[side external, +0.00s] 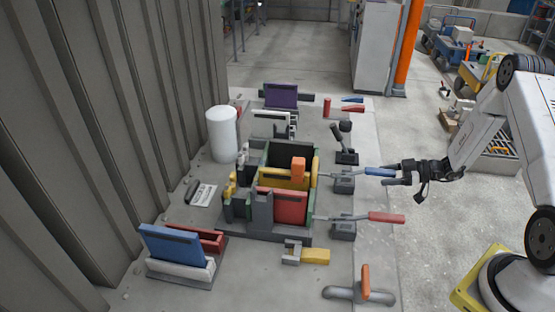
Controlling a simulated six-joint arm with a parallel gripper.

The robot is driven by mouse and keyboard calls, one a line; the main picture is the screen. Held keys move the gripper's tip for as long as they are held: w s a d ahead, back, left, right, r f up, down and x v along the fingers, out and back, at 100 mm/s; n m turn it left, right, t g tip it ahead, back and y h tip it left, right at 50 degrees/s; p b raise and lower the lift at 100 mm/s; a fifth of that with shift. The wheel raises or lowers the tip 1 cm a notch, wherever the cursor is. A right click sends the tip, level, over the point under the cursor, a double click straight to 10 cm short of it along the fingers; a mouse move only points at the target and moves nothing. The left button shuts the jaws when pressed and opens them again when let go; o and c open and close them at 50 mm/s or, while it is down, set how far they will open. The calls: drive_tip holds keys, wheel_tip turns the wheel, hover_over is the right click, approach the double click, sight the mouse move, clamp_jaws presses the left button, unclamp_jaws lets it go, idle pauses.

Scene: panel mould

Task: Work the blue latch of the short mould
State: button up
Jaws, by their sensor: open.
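The blue latch (380,172) is a lever with a blue grip. Its metal rod runs left from the grip, over a grey block (344,183), towards the mould (279,236). The mould is a dark-based box with green, yellow and red panels. The lever lies nearly level, its grip pointing right. My gripper (390,175) is open at the right end of the blue grip, its black fingers pointing left. The fingers overlap the grip's end in this view; I cannot tell whether they touch it.
A second lever with a red grip (386,217) lies in front. A black-knobbed lever (345,142) stands behind. A yellow-and-grey clamp (306,254) and a trowel-like tool (361,292) lie nearer. A white cylinder (222,134) stands left by the corrugated wall (150,110).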

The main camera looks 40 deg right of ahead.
drive_tip(key=v, duration=0.7)
idle(0.6)
